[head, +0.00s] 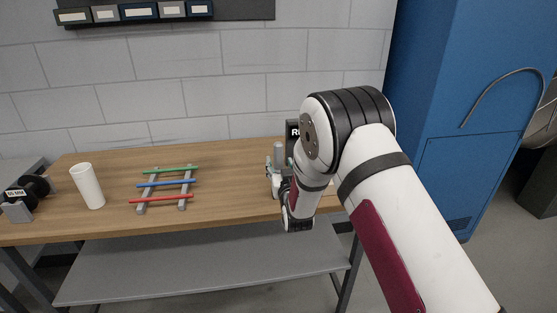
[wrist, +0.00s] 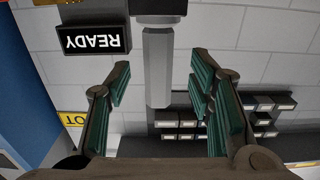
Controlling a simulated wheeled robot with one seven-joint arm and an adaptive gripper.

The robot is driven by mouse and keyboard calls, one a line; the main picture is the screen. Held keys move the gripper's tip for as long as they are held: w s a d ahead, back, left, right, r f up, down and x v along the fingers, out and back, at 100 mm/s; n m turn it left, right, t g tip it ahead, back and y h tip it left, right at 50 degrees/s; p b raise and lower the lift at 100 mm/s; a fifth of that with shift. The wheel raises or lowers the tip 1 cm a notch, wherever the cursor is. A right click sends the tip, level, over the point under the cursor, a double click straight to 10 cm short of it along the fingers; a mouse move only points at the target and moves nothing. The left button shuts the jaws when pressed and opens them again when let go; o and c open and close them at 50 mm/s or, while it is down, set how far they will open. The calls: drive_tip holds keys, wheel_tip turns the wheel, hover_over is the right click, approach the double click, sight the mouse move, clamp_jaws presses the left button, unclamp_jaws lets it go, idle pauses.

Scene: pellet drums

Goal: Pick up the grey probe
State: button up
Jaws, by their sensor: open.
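The grey probe (wrist: 157,70) is a faceted grey rod in the wrist view, which appears upside down. One end meets a dark block (wrist: 160,8) at the top of that view. In the head view the probe (head: 278,151) stands upright at the right part of the bench, partly hidden by my gripper. My gripper (head: 277,173) is open there. In the wrist view its green-padded fingers (wrist: 160,82) are on either side of the probe, with gaps visible on both sides. Whether the probe is at the fingers' depth is hard to tell.
A READY sign (wrist: 95,39) stands close to the probe. On the wooden bench (head: 115,223) are green, blue and red rods (head: 165,185) on grey rails, a white cylinder (head: 88,186) and a black device (head: 27,193). A blue cabinet (head: 450,120) stands right. The bench's middle is clear.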

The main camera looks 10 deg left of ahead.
sight(279, 161)
drive_tip(key=x, duration=0.4)
drive_tip(key=shift+w+f, duration=0.1)
drive_tip(key=shift+f, duration=0.1)
clamp_jaws()
drive_tip(key=shift+r, duration=0.1)
